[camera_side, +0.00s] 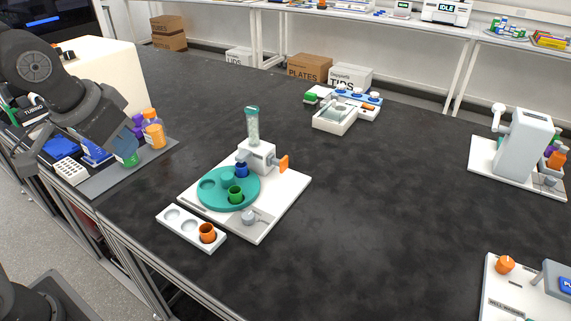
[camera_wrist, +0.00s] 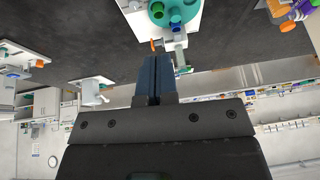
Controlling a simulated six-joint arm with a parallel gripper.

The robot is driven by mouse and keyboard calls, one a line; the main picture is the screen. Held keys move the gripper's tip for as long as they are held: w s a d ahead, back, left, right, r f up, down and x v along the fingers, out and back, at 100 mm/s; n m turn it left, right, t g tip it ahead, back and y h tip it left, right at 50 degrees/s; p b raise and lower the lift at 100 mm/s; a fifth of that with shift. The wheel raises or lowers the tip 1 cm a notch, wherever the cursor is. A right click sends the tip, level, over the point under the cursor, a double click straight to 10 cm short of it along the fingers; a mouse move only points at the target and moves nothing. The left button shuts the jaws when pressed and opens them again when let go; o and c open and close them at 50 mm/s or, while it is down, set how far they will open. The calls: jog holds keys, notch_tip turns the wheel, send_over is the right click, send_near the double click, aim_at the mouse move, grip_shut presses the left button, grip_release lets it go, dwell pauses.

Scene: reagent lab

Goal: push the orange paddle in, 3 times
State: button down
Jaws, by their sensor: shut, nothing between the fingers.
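The orange paddle (camera_side: 284,163) sticks out from the right side of a white block (camera_side: 257,157) on a white base plate (camera_side: 262,229). The teal turntable (camera_side: 211,202) on the same plate carries a blue cup (camera_side: 242,170) and a green cup (camera_side: 235,194). A clear tube with a teal top (camera_side: 252,125) stands on the block. In the wrist view the paddle (camera_wrist: 153,45) shows small, just beyond the fingertips in the picture. My gripper (camera_wrist: 154,58) is shut and empty. In the side view my arm is at the far left, well apart from the paddle; its fingertips are hard to make out there.
A white tray (camera_side: 182,231) with an orange cup (camera_side: 207,232) lies in front of the plate. Bottles and boxes stand on a grey mat (camera_side: 111,181) at left, near my arm. A white device (camera_side: 336,119) stands behind. The black table right of the paddle is clear.

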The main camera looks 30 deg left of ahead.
jog(key=w+d+f+g+y, duration=0.1)
jog(key=w+d, duration=0.2)
jog(key=w, duration=0.8)
jog(key=w+d+y, duration=0.1)
jog(key=w+d, duration=0.3)
jog(key=w, duration=0.6)
jog(key=w+d+f+y, duration=0.1)
jog(key=w+d+f, duration=0.4)
jog(key=w+f, duration=0.1)
jog(key=w+d+f+n+y, duration=0.1)
jog(key=w+d+f+y, duration=0.1)
jog(key=w+d+f, duration=0.3)
notch_tip(320, 180, down, 5)
jog(key=shift+w+r+t, duration=0.2)
jog(key=shift+w+t, duration=0.1)
jog(key=shift+w, duration=0.1)
send_near(286, 167)
jog(key=f, duration=0.1)
jog(key=w+d+f, duration=0.1)
jog(key=f, duration=0.1)
jog(key=w+f, duration=0.1)
jog(key=shift+w+d+f, duration=0.15)
jog(key=shift+d+f, duration=0.15)
jog(key=shift+f, duration=0.1)
jog(key=a, duration=0.3)
jog(key=shift+r, duration=0.1)
jog(key=shift+a, duration=0.5)
